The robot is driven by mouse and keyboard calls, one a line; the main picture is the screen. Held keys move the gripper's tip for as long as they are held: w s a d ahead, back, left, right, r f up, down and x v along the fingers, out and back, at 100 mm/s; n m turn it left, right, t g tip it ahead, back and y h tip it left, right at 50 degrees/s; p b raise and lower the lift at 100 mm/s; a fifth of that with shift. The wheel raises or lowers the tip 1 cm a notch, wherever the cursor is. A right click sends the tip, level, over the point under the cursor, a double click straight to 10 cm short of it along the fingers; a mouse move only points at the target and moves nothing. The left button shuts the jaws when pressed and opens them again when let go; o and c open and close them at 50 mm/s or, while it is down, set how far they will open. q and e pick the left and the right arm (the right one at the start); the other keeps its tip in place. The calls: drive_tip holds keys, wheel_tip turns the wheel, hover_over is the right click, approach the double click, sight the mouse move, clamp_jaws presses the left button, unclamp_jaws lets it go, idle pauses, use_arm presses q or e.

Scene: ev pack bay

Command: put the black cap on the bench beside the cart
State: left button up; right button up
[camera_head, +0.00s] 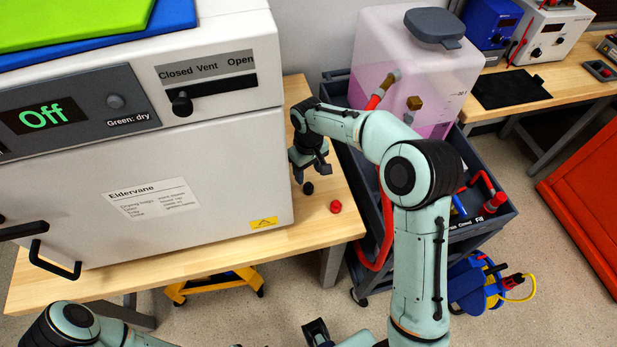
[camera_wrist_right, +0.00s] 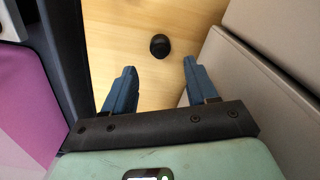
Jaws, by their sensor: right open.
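The black cap (camera_head: 308,188) sits on the wooden bench (camera_head: 345,222) between the white oven and the dark cart (camera_head: 478,222). In the right wrist view the cap (camera_wrist_right: 160,46) lies on bare wood, just beyond the fingertips and between their lines. My right gripper (camera_head: 309,168) points down above the bench, close to the cap. Its fingers are apart with nothing between them in the wrist view (camera_wrist_right: 159,68). Part of my left arm shows at the bottom left, but I cannot make out its gripper.
A red cap (camera_head: 335,206) stands on the bench to the right of the black cap. The white oven (camera_head: 200,190) rises close on the left. A tank of pink liquid (camera_head: 400,70) stands on the cart.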

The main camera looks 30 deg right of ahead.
sight(309, 184)
wheel_tip(309, 184, up, 7)
drive_tip(key=shift+f+p, duration=0.15)
drive_tip(key=shift+p, duration=0.15)
drive_tip(key=shift+f, duration=0.1)
idle(0.4)
